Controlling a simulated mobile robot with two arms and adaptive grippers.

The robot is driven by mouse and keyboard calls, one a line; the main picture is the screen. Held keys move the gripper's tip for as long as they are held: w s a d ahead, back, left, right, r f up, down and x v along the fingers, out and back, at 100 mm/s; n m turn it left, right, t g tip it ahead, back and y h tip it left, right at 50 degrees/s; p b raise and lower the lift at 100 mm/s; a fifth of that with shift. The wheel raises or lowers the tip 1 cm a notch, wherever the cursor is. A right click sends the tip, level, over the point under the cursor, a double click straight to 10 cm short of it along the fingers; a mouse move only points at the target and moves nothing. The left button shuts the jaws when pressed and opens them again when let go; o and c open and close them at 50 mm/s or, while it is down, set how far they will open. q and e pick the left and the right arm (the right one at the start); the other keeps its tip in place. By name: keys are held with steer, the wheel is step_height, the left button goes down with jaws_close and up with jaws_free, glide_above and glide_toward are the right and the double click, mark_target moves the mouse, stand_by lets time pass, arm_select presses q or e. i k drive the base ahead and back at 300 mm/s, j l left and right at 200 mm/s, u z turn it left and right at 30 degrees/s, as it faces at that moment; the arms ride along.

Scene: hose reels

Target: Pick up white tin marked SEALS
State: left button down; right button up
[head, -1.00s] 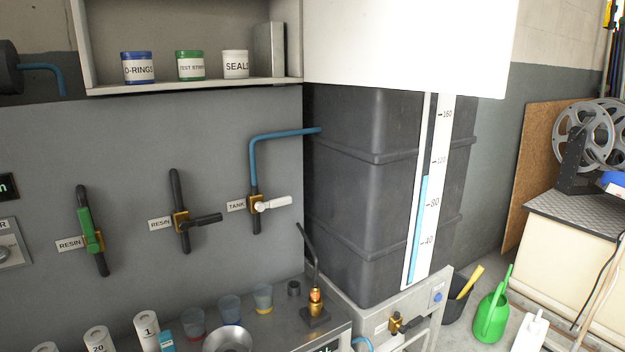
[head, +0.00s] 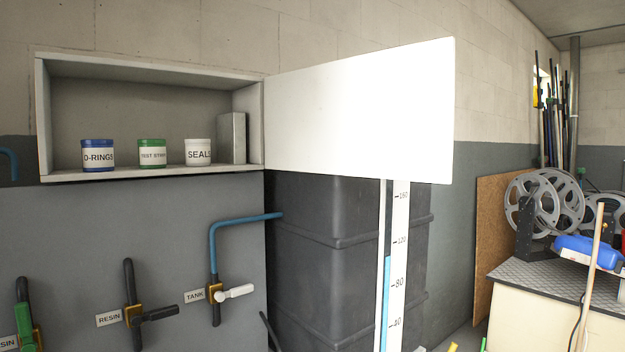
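The white tin marked SEALS (head: 198,152) stands upright on the floor of an open wall cabinet (head: 150,178), at the right of a row of tins. A green tin marked TEST STRIPS (head: 152,153) stands to its left, with a gap between them. A blue tin marked O-RINGS (head: 97,155) stands further left. A grey upright block (head: 232,138) is just right of the SEALS tin, near the cabinet's side wall. Neither of my grippers shows in the head view.
The white cabinet door (head: 360,112) stands open to the right. Below it is a dark tank (head: 325,240) with a level gauge (head: 398,270). A blue pipe (head: 212,245) and valve handles (head: 235,292) stick out from the grey panel under the cabinet. Reels (head: 545,205) stand at the right.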

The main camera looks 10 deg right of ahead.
mark_target(197, 151)
steer(key=l+u, duration=0.15)
steer(key=u, duration=0.3)
steer(key=i+l+u, duration=0.1)
steer(key=l+u, duration=0.15)
steer(key=u, duration=0.2)
steer(key=l+u, duration=0.2)
steer(key=l, duration=0.6)
steer(key=l+u, duration=0.25)
steer(key=l, duration=0.55)
steer(key=l+u, duration=0.2)
steer(key=l, duration=0.6)
steer(key=k+l, duration=0.1)
steer(key=l, duration=0.35)
steer(key=k+l, duration=0.1)
steer(key=l, duration=0.35)
steer(key=j+z, duration=0.1)
steer(key=j, duration=0.55)
steer(key=j+z, duration=0.15)
steer(key=j, duration=0.5)
steer(key=k+j+z, duration=0.1)
steer(key=j, duration=0.5)
steer(key=j+z, duration=0.15)
steer(key=j, duration=0.5)
steer(key=k+j, duration=0.1)
steer(key=j, duration=0.5)
steer(key=l, duration=1.2)
